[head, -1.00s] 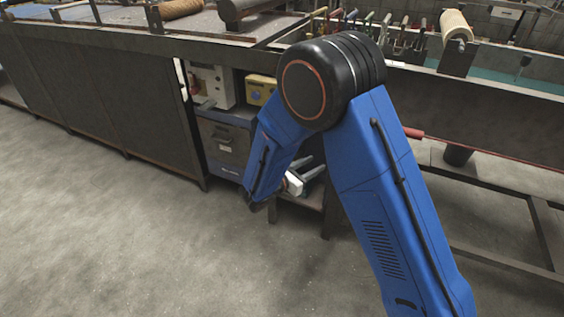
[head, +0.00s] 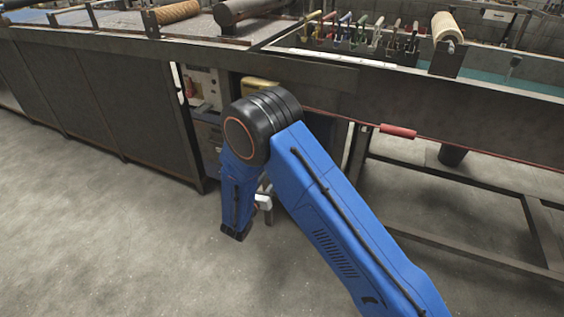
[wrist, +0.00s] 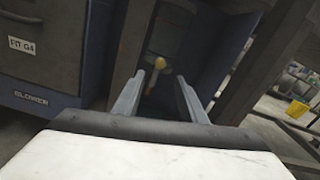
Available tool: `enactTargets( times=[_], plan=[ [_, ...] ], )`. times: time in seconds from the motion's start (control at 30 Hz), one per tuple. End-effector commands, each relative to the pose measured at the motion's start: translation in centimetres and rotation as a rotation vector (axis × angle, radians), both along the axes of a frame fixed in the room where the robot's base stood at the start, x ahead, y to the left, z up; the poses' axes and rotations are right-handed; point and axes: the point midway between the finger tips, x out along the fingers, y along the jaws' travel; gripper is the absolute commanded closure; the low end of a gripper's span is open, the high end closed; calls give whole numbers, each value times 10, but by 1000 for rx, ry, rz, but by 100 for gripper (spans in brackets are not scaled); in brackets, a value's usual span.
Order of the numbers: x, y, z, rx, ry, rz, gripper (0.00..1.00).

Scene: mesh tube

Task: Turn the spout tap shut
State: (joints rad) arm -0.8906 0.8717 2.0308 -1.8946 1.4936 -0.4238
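In the wrist view, a small brass-yellow knob (wrist: 160,63), which looks like the spout tap, shows in a dark recess between the fingers. A yellowish stem seems to run down from it; its lower end is hard to make out. My gripper (wrist: 157,84) is open, its two grey fingers apart on either side of the knob in the picture, with nothing between them that I see touched. The knob appears farther in than the fingertips. In the head view my blue arm hides most of the gripper, and the tap is not seen there.
A grey cabinet marked BLOWER (wrist: 38,55) stands left of the recess, and a slanted dark post (wrist: 245,65) stands right. The floor in front is clear.

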Motion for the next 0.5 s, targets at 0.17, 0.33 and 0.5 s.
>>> enactTargets(
  times=[0.17,0.33,0.5],
  plan=[
    [31,-13,0,2,0,-4,62],
    [59,-23,0,1,-1,-3,62],
    [85,-31,0,2,-1,-2,62]
  ],
)
